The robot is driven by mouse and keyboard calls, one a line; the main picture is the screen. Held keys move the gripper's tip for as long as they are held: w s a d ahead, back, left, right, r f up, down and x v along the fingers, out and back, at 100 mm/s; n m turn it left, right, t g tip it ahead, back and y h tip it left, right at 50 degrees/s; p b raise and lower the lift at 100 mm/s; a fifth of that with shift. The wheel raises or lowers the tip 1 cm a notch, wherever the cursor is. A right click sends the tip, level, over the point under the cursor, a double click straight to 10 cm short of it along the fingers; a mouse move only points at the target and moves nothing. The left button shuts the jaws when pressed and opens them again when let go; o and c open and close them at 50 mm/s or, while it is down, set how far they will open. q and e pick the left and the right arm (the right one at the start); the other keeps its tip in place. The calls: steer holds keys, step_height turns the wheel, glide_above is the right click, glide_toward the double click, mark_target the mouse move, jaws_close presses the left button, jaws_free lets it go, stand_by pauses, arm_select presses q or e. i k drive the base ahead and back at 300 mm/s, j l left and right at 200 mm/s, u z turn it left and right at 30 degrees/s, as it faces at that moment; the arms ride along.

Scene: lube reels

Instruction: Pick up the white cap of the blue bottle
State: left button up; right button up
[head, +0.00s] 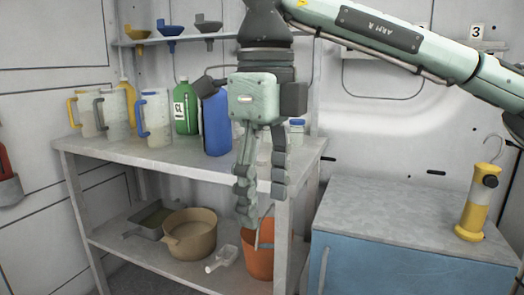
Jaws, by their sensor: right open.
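The blue bottle (216,132) stands upright on the shelf unit's top, partly behind my right gripper. I cannot make out its white cap; the gripper body and a dark part beside it cover the bottle's top. My right gripper (263,195) hangs fingers down from the arm at the upper right. Its two fingers are apart with nothing between them. They are in front of the shelf's front edge, to the right of the bottle in the picture. I cannot tell whether it touches the bottle. My left gripper is out of view.
On the shelf top (120,148) stand a green bottle (186,108), a yellow bottle and several jugs (156,118). A small jar stands behind the gripper. Funnels hang above. Below are a tan pot (190,235) and orange bucket (260,262). A blue cabinet (400,220) holds a yellow lamp (475,205).

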mark_target(261, 162)
steer(key=i, duration=1.35)
